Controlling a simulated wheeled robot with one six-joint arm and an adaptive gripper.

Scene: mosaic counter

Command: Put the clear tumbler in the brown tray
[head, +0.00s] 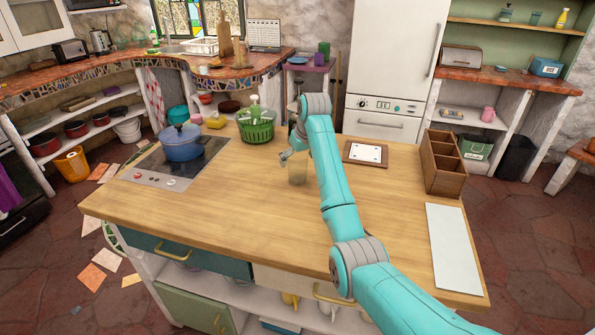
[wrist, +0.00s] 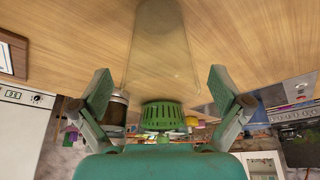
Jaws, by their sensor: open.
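The clear tumbler (head: 297,173) stands on the wooden counter, faint and see-through, just in front of my gripper (head: 287,155). In the wrist view the tumbler (wrist: 160,40) lies ahead of my gripper (wrist: 160,82), in line with the gap between its fingers. The fingers are spread wide and empty. My arm hides part of the area beside the tumbler. A flat brown tray (head: 349,158) with a white dotted panel in it lies to the right, beyond my arm. Its edge also shows at the left of the wrist view (wrist: 14,43).
A green basket (head: 256,129) and a blue pot (head: 181,145) on a hob stand to the left. A jar (wrist: 117,107) is beyond the left finger in the wrist view. A compartmented wooden box (head: 442,165) and a white board (head: 452,247) are at the right. The front-left counter is clear.

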